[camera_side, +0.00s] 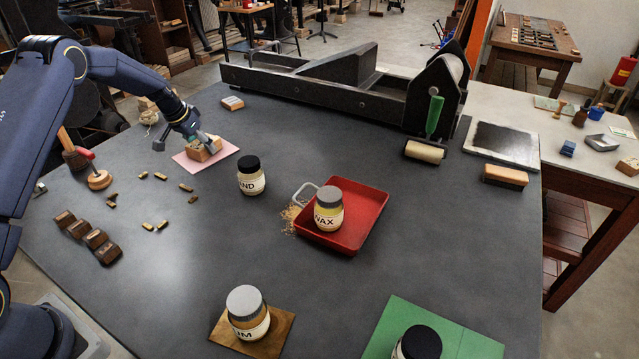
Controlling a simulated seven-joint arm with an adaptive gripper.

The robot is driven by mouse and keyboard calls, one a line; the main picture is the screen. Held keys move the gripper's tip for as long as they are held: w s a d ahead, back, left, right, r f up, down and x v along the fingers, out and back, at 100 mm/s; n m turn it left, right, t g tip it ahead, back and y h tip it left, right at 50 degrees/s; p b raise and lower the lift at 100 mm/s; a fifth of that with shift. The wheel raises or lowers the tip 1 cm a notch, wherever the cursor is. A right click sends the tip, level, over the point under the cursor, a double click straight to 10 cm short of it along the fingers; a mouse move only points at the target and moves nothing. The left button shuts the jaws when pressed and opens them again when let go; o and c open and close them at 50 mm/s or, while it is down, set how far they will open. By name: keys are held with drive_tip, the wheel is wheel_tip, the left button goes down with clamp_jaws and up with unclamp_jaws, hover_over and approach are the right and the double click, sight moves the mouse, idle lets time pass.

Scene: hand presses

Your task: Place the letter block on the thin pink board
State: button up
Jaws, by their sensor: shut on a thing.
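My gripper (206,141) is at the upper left of the dark table, pointing down and shut on a tan wooden letter block (201,155). The block is over the thin pink board (222,162) and looks to be resting on it or very close to it; I cannot tell if a small gap remains. The board lies flat on the table and shows around the block. The fingers cover part of the block's top.
Wooden blocks (95,239), small brass pieces (162,224) and a wooden-handled tool (99,180) lie at left. A dark-lidded jar (251,176) stands right of the board. A red tray (372,224) holds another jar (328,210). A press (340,85) stands behind.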

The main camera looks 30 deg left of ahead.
drive_tip(key=shift+f, duration=0.15)
drive_tip(key=o, duration=1.2)
